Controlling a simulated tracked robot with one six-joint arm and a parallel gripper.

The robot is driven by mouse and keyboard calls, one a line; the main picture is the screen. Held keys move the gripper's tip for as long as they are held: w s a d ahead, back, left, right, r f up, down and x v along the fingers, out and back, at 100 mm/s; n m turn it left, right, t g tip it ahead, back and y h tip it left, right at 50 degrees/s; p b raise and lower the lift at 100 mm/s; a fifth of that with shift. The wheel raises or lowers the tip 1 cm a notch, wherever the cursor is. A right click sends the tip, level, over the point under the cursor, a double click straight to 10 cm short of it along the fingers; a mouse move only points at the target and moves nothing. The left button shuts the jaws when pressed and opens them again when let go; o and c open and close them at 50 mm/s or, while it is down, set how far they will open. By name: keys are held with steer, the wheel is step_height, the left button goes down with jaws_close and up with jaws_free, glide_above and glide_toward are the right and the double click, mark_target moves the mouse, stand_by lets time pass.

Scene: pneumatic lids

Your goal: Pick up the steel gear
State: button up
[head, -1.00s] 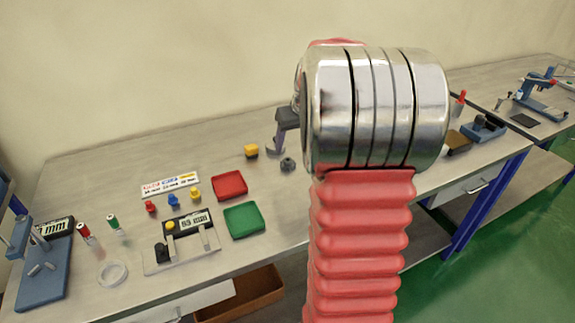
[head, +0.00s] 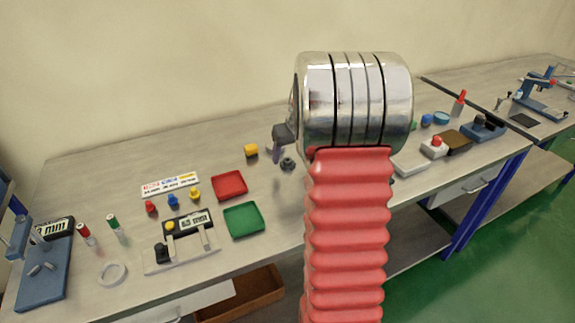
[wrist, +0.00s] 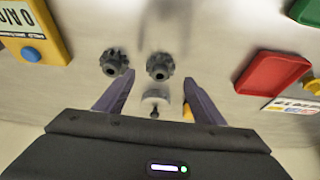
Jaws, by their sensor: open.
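Two dark grey toothed gears show in the wrist view: one gear (wrist: 159,66) lies just beyond my fingertips, roughly centred between them, and another gear (wrist: 114,63) lies to its left, outside the left finger. A paler silver round piece (wrist: 155,98) with a dark knob lies between the fingers, nearer the palm. I cannot tell for sure which is the steel gear. One dark gear (head: 288,164) shows in the head view, right below my gripper (head: 277,153). My gripper (wrist: 158,78) is open and empty above the bench. My arm hides part of the bench.
A measuring fixture (head: 182,240) stands front left. A white box with a red button (head: 433,148) stands to the right. The back left bench is clear.

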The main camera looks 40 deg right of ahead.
mark_target(288, 160)
steer(key=shift+x, duration=1.6)
steer(key=shift+r, duration=0.1)
steer(key=c, duration=1.3)
steer(key=shift+c, duration=0.2)
step_height(288, 160, up, 10)
